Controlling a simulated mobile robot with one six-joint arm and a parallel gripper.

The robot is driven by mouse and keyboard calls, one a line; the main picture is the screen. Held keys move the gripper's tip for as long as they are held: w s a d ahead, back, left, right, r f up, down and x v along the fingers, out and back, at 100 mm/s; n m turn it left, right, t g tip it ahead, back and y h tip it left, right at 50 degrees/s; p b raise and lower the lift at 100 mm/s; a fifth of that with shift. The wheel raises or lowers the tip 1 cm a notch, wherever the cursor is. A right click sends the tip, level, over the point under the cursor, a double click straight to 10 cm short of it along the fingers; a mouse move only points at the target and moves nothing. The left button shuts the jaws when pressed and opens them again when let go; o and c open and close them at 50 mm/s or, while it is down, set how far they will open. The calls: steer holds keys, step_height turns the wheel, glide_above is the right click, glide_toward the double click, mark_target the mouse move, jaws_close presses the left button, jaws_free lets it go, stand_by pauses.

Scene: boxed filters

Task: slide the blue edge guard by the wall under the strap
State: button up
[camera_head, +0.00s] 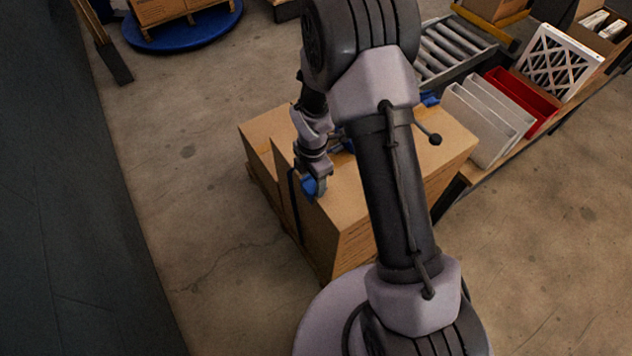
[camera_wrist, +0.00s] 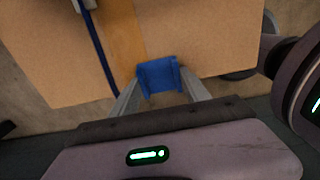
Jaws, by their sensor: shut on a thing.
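My gripper (camera_head: 316,181) is shut on a blue edge guard (camera_head: 309,187) at the near left top edge of a cardboard box (camera_head: 345,200). In the wrist view the guard (camera_wrist: 158,74) sits between the two fingertips and overlaps the box edge; whether it touches the cardboard I cannot tell. The dark blue strap (camera_wrist: 97,50) crosses the box top and bends over the edge, left of the guard with a gap between them. In the head view the strap (camera_head: 292,199) shows running down the box side. My arm hides much of the box top.
More blue pieces show on the box's far side (camera_head: 430,98) and behind my wrist. A bench with white and red trays (camera_head: 482,120) and a framed filter (camera_head: 556,62) stands right, near a roller conveyor (camera_head: 450,50). A dark wall (camera_head: 70,200) is left; floor between is clear.

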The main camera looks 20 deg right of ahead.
steer(key=shift+w+a, duration=0.25)
steer(key=shift+w, duration=0.45)
steer(key=shift+w+a, duration=0.2)
steer(key=shift+w, duration=0.5)
steer(key=shift+w+a, duration=0.25)
steer(key=shift+w, duration=0.45)
steer(key=shift+w+a+p, duration=0.3)
steer(key=shift+w, duration=0.65)
steer(key=o, duration=1.5)
steer(key=shift+c, duration=0.2)
step_height(320, 180, up, 18)
steer(key=p, duration=0.6)
steer(key=shift+f, duration=0.15)
